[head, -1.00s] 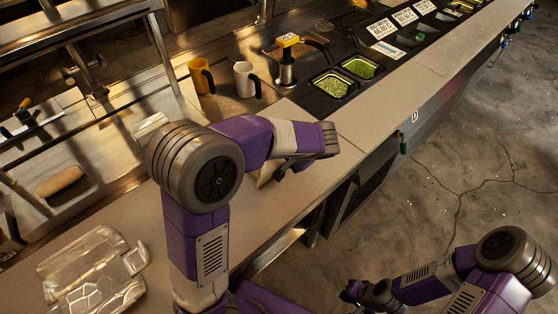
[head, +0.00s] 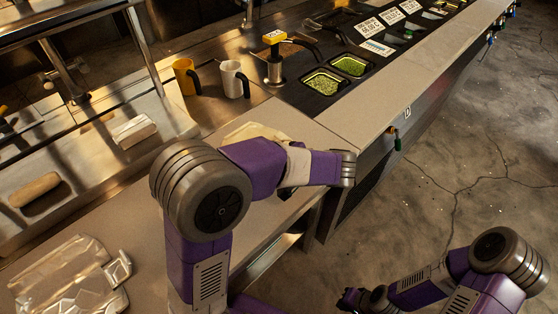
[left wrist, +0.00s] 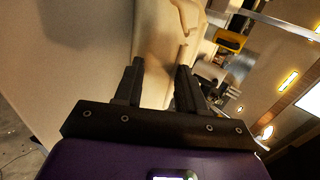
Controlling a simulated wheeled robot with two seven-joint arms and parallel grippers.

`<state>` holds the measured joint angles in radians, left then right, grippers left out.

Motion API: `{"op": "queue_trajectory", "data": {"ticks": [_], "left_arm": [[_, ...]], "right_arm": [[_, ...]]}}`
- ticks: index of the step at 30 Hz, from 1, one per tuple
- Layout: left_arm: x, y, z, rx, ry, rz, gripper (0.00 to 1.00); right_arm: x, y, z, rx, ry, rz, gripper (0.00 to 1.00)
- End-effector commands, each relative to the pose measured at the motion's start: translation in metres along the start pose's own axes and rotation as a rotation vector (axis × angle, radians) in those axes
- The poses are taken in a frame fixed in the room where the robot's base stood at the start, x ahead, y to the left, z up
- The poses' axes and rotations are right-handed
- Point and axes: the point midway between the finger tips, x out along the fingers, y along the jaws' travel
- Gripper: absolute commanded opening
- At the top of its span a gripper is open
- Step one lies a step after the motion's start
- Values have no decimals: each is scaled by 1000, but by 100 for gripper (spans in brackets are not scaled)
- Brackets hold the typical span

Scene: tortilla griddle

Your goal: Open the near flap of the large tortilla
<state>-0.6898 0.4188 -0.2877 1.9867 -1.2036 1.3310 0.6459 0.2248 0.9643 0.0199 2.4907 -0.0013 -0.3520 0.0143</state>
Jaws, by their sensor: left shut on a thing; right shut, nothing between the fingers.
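The large tortilla (head: 258,131), pale cream, lies on the counter and is mostly hidden behind my left forearm in the head view. In the left wrist view the tortilla (left wrist: 158,50) stretches up from between the fingers, with a folded, uneven edge. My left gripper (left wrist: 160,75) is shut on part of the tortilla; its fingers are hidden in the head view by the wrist. I cannot tell how far the near flap is lifted. My right gripper (head: 352,299) is shut and empty, low over the floor side, away from the counter.
A yellow mug (head: 184,76) and a white mug (head: 233,79) stand behind the tortilla. Green-filled trays (head: 322,84) sit in the counter to the right. A crumpled foil sheet (head: 70,278) lies front left, and a wrapped roll (head: 35,190) lies at the left.

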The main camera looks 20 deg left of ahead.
Motion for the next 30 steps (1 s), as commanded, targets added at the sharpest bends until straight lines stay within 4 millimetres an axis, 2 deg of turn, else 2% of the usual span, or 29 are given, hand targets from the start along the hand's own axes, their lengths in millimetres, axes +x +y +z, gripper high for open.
{"op": "queue_trajectory", "data": {"ticks": [2, 3, 6, 7, 17, 27, 30], "left_arm": [[0, -3, 0, -3, 0, -7, 10], [0, -3, 0, -3, 0, -7, 44], [0, -3, 0, -2, 0, -5, 60], [0, -2, 0, -2, 0, -5, 62], [-5, -1, -1, 0, 2, -2, 62], [-58, -3, -1, -1, 4, -3, 62], [-69, -2, 0, -1, 1, -3, 62]], "right_arm": [[0, 0, 0, 0, 0, 0, 0], [0, 0, 0, 0, 0, 0, 0], [0, 0, 0, 0, 0, 0, 0], [0, 0, 0, 0, 0, 0, 0], [-2, 0, 0, 0, 0, 0, 0], [-15, -6, 1, 0, 0, 0, 0], [-17, -6, 1, 0, 0, 0, 0]]}}
